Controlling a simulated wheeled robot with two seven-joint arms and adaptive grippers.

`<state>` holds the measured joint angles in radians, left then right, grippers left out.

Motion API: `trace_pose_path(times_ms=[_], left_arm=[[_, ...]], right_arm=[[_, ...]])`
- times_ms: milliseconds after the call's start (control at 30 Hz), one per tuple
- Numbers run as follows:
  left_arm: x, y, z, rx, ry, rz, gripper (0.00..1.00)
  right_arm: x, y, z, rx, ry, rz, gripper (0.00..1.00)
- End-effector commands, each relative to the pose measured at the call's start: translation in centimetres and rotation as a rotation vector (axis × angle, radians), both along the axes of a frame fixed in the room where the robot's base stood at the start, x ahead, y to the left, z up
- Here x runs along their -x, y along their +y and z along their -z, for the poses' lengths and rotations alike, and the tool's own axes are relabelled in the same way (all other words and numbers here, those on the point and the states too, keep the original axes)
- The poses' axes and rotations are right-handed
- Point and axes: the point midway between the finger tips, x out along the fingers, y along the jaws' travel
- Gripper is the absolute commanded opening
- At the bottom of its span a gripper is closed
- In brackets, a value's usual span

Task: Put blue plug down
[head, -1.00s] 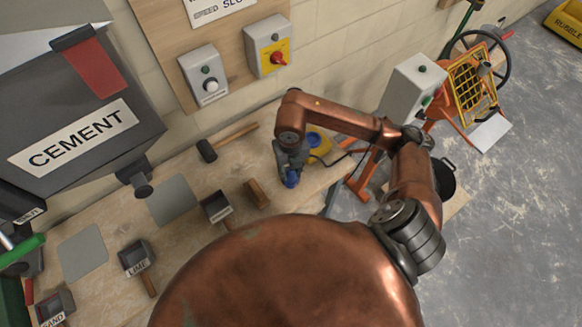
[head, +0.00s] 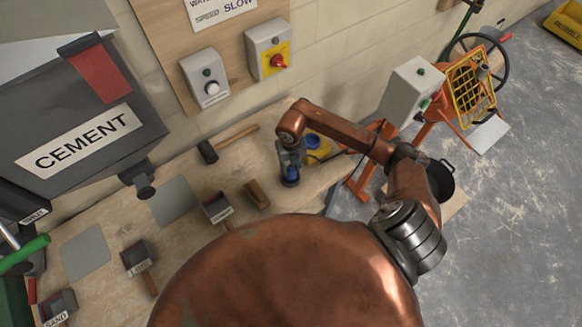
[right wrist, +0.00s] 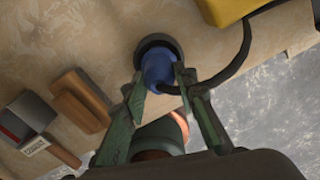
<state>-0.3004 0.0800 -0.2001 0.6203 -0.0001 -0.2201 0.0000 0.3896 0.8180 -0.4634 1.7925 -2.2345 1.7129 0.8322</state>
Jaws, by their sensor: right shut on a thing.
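The blue plug (right wrist: 159,69) is between the two fingers of my right gripper (right wrist: 161,88) in the right wrist view. The gripper is shut on it. A dark round ring or cup (right wrist: 157,41) shows around the plug's far end on the wooden bench. I cannot tell how deep the plug sits in it. A black cable (right wrist: 243,55) curves beside the plug. In the head view the right gripper (head: 289,165) points down over the bench, with the blue plug (head: 292,172) low in its fingers. My left gripper is not in view.
A yellow thing with a blue top (head: 317,146) stands close by. A wooden block (head: 257,194), a hammer (head: 208,151) and labelled scoops (head: 217,208) lie left on the bench (head: 185,235). The bench edge is close to the right. An orange mixer (head: 440,105) stands beyond.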

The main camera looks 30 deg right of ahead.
Motion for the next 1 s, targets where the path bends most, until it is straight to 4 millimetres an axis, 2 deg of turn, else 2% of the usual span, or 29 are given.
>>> trace_pose_path(times_ms=[200, 233, 467, 767, 867, 1000], left_arm=[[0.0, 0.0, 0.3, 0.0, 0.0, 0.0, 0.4], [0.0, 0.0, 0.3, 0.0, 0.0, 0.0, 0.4], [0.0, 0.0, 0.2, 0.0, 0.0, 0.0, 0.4], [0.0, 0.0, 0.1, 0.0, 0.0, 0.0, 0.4], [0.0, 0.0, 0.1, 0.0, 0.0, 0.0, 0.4], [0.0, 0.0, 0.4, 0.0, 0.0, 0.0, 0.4]], right_arm=[[0.0, 0.0, 0.3, 0.0, 0.0, 0.0, 0.0], [0.0, 0.0, 0.3, 0.0, 0.0, 0.0, 0.28], [0.0, 0.0, 0.3, 0.0, 0.0, 0.0, 0.44], [0.0, 0.0, 0.1, -0.001, 0.0, 0.0, 0.44], [-0.1, 0.0, -0.6, -0.001, -0.002, -0.001, 0.44], [-0.1, 0.0, -2.8, 0.001, -0.005, -0.002, 0.44]])
